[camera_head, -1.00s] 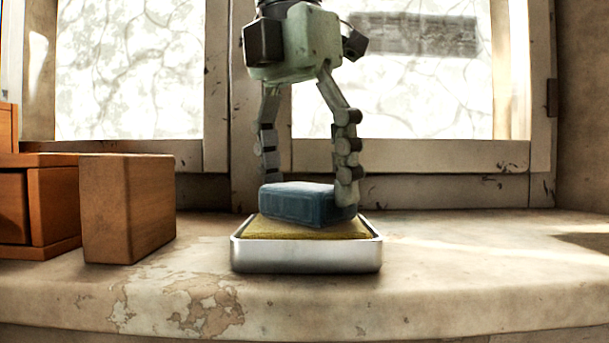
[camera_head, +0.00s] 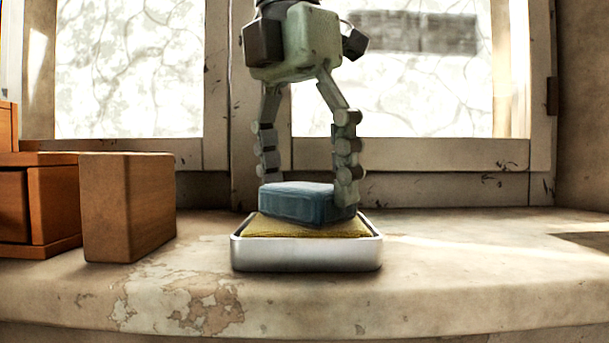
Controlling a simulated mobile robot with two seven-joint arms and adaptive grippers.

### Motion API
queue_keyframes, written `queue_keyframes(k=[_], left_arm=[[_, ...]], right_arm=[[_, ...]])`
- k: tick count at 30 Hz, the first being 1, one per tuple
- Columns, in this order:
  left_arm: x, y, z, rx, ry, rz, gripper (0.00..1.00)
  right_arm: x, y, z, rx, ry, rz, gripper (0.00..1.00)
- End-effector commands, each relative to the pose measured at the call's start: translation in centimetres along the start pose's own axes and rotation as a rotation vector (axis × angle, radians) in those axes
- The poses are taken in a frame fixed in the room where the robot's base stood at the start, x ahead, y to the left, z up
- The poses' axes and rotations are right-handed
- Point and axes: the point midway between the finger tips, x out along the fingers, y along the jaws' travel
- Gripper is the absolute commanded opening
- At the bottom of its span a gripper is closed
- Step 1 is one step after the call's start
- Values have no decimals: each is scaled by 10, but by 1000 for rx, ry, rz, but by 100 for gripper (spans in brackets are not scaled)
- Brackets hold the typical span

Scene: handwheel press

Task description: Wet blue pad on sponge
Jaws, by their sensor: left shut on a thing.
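The blue pad (camera_head: 306,203) is a block just over the yellow sponge (camera_head: 300,229), tilted slightly. The sponge lies in a shallow silver tray (camera_head: 306,260) on the sill. My left gripper (camera_head: 308,188) comes down from above, with one finger at each side of the pad, and is shut on it. The pad's underside looks very close to or touching the sponge; I cannot tell exactly which. The pad hides the back part of the sponge. My right gripper does not show.
A brown wooden block (camera_head: 127,208) stands left of the tray, with an orange-brown wooden box (camera_head: 40,205) behind it at the left edge. A window (camera_head: 420,152) is behind. The stone sill (camera_head: 480,270) is clear to the right.

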Motion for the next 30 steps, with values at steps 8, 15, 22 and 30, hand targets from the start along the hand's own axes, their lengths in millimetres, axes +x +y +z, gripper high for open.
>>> queue_keyframes(k=[8,15,22,30], left_arm=[[-1,0,0,0,5,0,54],[-20,0,3,0,3,0,54],[-38,0,5,-1,1,-1,54],[-60,0,8,0,0,1,54]], right_arm=[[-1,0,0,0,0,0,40],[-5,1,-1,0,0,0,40],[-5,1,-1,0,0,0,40],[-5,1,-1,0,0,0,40]])
